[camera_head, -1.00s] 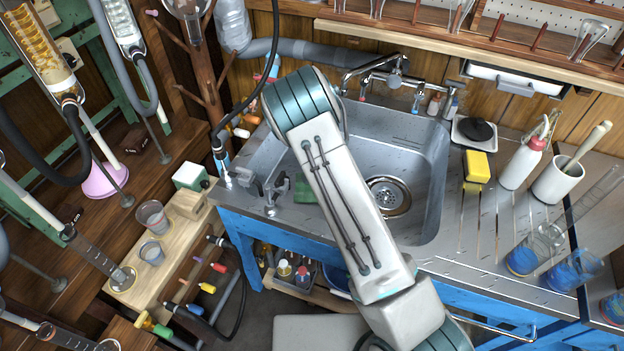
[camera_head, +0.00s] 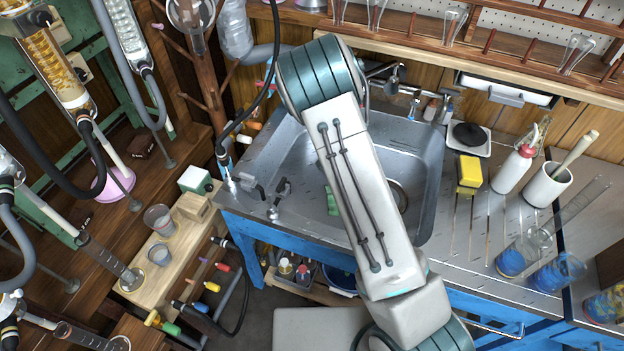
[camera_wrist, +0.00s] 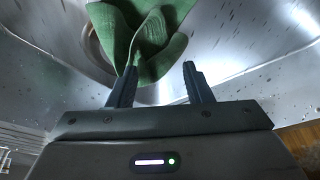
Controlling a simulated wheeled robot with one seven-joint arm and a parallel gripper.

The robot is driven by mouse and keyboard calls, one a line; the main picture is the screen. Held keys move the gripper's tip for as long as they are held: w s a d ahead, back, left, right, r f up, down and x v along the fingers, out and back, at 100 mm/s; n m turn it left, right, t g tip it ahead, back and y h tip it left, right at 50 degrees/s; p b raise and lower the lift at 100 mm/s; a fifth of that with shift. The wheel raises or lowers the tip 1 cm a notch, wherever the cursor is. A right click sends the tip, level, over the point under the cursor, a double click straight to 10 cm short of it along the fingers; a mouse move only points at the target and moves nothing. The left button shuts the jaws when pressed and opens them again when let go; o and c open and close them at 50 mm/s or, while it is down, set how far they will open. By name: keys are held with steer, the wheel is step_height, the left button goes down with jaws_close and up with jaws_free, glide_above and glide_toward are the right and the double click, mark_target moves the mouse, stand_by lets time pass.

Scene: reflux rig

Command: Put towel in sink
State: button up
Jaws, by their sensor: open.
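The green towel (camera_wrist: 150,40) lies crumpled and folded on the metal of the sink, just beyond my fingertips in the wrist view. In the head view only a small green patch of the towel (camera_head: 332,201) shows inside the sink basin (camera_head: 425,165), at the left edge of my arm. My gripper (camera_wrist: 159,68) is open, its two fingers apart. The towel's near edge is close to the left finger; I cannot tell whether they touch. In the head view my arm hides the gripper and part of the basin.
The faucet (camera_head: 395,80) stands behind the basin. A yellow sponge (camera_head: 470,172), a white bottle (camera_head: 513,170) and a white mortar (camera_head: 546,184) stand on the counter to the right. Small valves (camera_head: 275,200) stand at the basin's left front edge.

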steer(key=shift+f, duration=0.1)
steer(key=shift+s, duration=0.1)
steer(key=c, duration=0.9)
steer(key=shift+s+d, duration=0.2)
steer(key=shift+s, duration=0.15)
jaws_close()
steer(key=shift+s+d+f, duration=0.25)
steer(key=shift+s+f, duration=0.3)
steer(key=shift+s, duration=0.05)
steer(key=shift+s+d+f, duration=0.25)
steer(key=shift+s+f, duration=0.3)
steer(key=shift+s, duration=0.05)
